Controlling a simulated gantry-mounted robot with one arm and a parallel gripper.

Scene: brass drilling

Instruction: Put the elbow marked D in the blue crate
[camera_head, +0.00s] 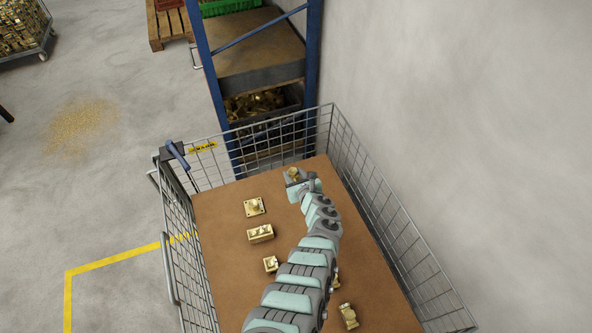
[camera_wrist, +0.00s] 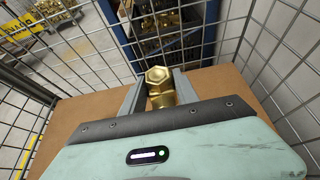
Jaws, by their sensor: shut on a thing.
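My gripper (camera_head: 291,178) is at the far end of the brown board, shut on a brass fitting (camera_head: 293,172). In the wrist view the fitting (camera_wrist: 158,76) shows a hexagonal end and sits between the two grey fingers (camera_wrist: 160,92). No letter can be read on it, so I cannot tell whether it is the elbow marked D. Other brass parts lie on the board: a square-flanged one (camera_head: 254,206), a block-shaped one (camera_head: 260,233), a small one (camera_head: 270,264) and one at the near right (camera_head: 348,316). I cannot make out a blue crate in either view.
A wire mesh cage (camera_head: 375,205) surrounds the brown board (camera_head: 222,290). Beyond its far side stands a blue-framed rack (camera_head: 208,70) with a dark bin of brass parts (camera_head: 262,104). A green crate (camera_head: 230,5) is higher up. The board's left side has free room.

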